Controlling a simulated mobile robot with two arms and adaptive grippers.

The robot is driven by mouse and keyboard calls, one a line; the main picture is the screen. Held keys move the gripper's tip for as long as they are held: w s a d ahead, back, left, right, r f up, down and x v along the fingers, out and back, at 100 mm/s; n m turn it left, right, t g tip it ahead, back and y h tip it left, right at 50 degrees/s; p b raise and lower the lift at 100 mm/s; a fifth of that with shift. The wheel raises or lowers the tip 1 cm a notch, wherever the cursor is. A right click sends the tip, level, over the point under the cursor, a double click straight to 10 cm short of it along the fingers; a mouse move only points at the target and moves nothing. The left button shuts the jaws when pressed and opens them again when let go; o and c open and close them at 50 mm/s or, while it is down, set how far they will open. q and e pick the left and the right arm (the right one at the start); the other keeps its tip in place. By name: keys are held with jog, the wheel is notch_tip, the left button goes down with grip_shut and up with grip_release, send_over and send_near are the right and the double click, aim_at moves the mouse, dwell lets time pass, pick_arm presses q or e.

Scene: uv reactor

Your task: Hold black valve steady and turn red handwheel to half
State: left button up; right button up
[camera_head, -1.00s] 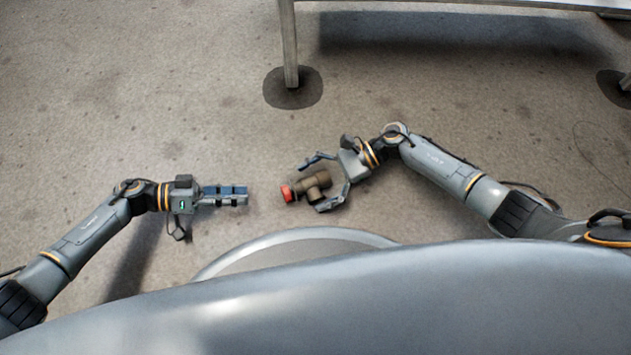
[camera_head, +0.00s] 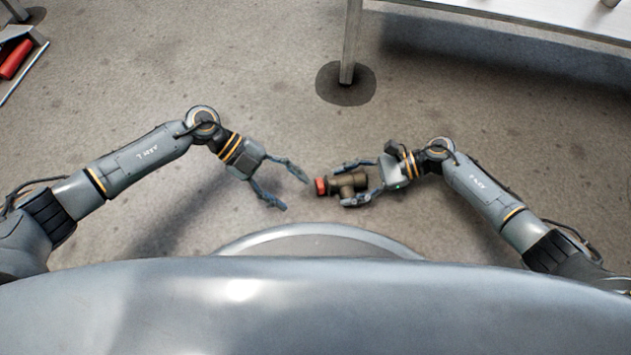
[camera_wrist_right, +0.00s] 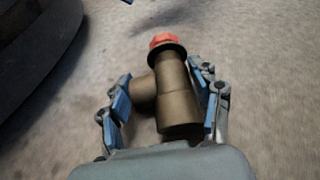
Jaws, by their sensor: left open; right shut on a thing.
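The valve (camera_head: 347,185) is a dark bronze-brown body with a side branch. Its red handwheel (camera_head: 320,186) is at the left end in the head view and faces my left gripper. My right gripper (camera_head: 360,181) is shut on the valve body, with fingers on both sides, holding it above the floor. The right wrist view also shows the valve (camera_wrist_right: 178,95) between the blue finger pads, with the red handwheel (camera_wrist_right: 165,40) at the far end. My left gripper (camera_head: 290,190) is open and empty, its fingers spread just left of the handwheel, not touching it.
A table (camera_head: 490,22) stands at the upper right, with its leg (camera_head: 350,45) on a dark round floor patch. A red object (camera_head: 15,60) lies in a tray-like thing at the upper left edge. The concrete floor (camera_head: 270,80) between is clear.

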pick_arm(q)
jog(key=m, duration=0.2)
jog(key=m+y, duration=0.1)
jog(key=m, duration=0.1)
jog(key=shift+s+d+r, duration=0.1)
jog(key=shift+d+r, duration=0.1)
jog(key=shift+r, duration=0.2)
jog(key=m+y, duration=0.1)
jog(key=m, duration=0.2)
jog(key=m+t+y, duration=0.4)
jog(key=m+t, duration=0.1)
jog(key=m, duration=1)
send_near(317, 188)
jog(key=x, duration=0.9)
jog(key=shift+w+a, duration=0.15)
jog(key=shift+w, duration=0.1)
jog(key=shift+c, duration=0.6)
jog(key=shift+s, duration=0.1)
jog(key=c, duration=1.1)
